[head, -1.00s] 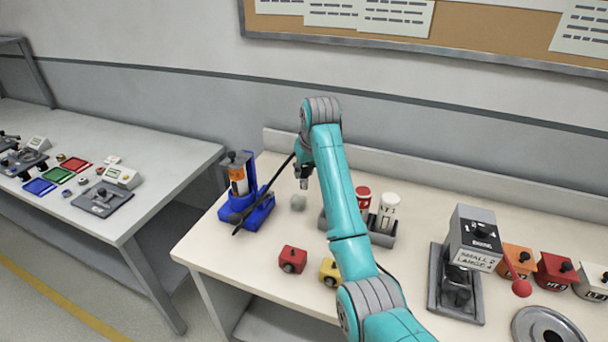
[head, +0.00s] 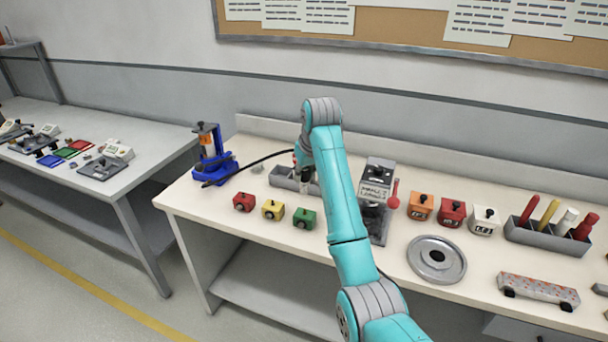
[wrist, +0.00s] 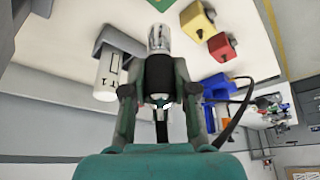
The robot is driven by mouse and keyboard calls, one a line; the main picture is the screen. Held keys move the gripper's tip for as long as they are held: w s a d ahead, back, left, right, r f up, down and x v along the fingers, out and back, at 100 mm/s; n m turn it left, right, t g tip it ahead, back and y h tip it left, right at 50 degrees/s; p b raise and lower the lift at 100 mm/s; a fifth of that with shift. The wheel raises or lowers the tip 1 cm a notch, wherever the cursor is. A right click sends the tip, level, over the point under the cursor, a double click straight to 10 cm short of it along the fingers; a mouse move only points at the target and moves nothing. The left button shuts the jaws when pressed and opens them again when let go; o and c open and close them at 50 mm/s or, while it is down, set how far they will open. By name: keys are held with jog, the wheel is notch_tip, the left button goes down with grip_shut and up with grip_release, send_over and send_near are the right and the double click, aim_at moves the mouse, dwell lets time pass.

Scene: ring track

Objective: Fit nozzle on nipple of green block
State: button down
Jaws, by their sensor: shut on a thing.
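My gripper (wrist: 160,95) is shut on the nozzle (wrist: 158,38), a silver cylinder with a black collar, at the end of a black hose (head: 252,162).
The yellow block (head: 272,209) and red block (head: 244,202) stand left of the green one. The hose runs from a blue stand (head: 212,168). A grey tray (head: 283,180) holds a white canister (wrist: 108,75). A grey device (head: 376,185) stands right.

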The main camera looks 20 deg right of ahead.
aim_at(305, 188)
jog(key=shift+f, duration=0.1)
dwell(0.3)
jog(key=shift+f, duration=2.55)
jog(key=shift+f, duration=1.3)
dwell(0.8)
jog(key=c, duration=0.8)
grip_release()
